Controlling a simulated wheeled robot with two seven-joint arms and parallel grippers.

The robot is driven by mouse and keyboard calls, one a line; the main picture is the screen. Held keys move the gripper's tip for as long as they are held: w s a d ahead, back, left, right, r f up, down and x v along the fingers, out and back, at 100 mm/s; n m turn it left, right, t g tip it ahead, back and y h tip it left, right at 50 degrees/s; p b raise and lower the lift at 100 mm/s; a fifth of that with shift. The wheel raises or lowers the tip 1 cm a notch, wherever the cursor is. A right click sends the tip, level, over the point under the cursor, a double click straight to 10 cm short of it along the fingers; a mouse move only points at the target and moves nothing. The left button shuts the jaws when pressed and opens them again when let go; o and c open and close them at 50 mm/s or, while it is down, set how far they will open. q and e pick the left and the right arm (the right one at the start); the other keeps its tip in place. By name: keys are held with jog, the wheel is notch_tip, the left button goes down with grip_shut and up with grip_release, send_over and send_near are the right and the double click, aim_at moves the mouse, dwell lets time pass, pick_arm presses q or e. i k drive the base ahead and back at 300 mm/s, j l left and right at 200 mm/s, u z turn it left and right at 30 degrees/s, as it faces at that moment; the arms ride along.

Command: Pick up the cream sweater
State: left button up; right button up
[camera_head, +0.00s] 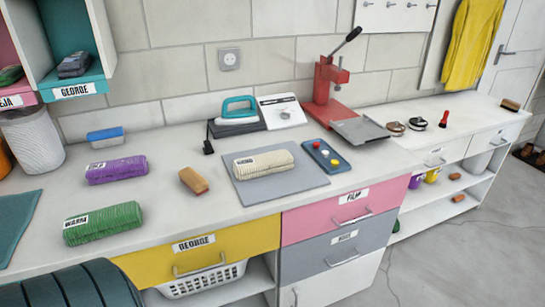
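The cream sweater (270,164) is a rolled, ribbed knit bundle with a printed label on its left part. It lies on a flat grey mat (305,182) on the white counter, with its length running left to right. Its whole upper side shows and nothing covers it. A purple rolled knit (118,171) and a green rolled knit (103,223) lie further left on the counter. Neither of my grippers is in the picture.
A brown-handled brush (194,181) lies left of the mat. A blue panel with coloured buttons (326,157) sits right of the sweater. Behind are a teal iron (238,107) and a red press (326,85). The front counter strip is clear. A dark ridged object (75,288) fills the lower left.

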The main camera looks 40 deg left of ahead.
aim_at(271, 162)
jog(key=i+l+u, duration=0.1)
jog(key=i+u, duration=0.25)
jog(key=i+l+u, duration=0.1)
jog(key=u, duration=0.25)
jog(key=i+l+u, duration=0.1)
jog(key=u, duration=0.25)
jog(key=i+l+u, duration=0.15)
jog(key=i+u, duration=0.2)
jog(key=i+l+u, duration=0.1)
jog(key=u, duration=0.2)
